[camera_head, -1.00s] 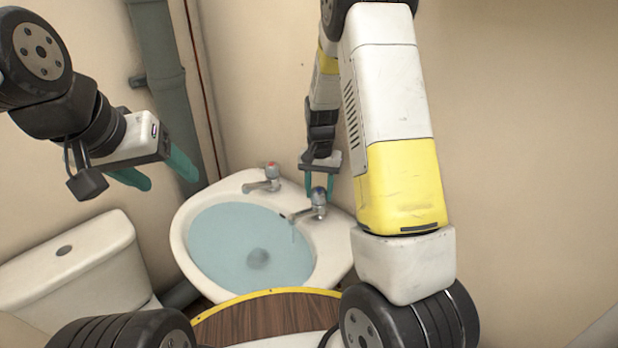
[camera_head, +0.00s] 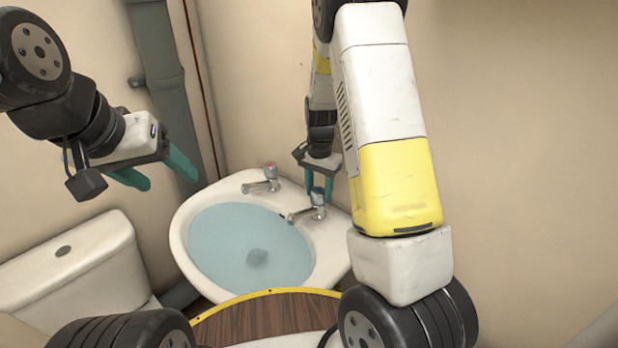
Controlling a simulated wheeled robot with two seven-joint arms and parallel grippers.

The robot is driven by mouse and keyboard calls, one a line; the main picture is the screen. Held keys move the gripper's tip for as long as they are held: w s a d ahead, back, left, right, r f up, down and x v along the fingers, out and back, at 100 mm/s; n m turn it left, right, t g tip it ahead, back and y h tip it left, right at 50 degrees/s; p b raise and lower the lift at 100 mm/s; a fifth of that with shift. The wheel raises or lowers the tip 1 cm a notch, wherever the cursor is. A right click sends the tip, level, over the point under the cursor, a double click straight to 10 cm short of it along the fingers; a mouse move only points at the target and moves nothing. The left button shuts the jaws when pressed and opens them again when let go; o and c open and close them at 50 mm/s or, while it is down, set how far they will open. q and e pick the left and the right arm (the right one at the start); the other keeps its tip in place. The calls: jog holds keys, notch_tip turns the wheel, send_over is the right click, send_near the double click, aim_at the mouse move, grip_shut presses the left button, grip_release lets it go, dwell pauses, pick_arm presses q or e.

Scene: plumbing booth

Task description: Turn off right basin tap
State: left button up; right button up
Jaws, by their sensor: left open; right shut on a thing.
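The right basin tap (camera_head: 308,213) has a chrome body and a blue-marked knob, on the right rear of the white basin (camera_head: 185,212). My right gripper (camera_head: 318,193) points down over it, its teal fingers shut on the knob, one on each side. No stream shows under its spout. The left tap (camera_head: 262,183) has a red-marked knob and stands apart at the basin's back. My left gripper (camera_head: 165,176) is open and empty, in the air to the left, above the toilet cistern.
The basin is filled with water (camera_head: 235,240). A white cistern (camera_head: 75,262) stands at lower left. A grey pipe (camera_head: 160,75) runs up the back wall, and the right wall (camera_head: 510,150) is close beside my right arm.

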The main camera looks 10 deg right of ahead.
aim_at(319, 188)
jog(key=o, duration=1.4)
jog(key=shift+r, duration=0.1)
notch_tip(319, 188, up, 7)
jog(key=shift+r, duration=0.35)
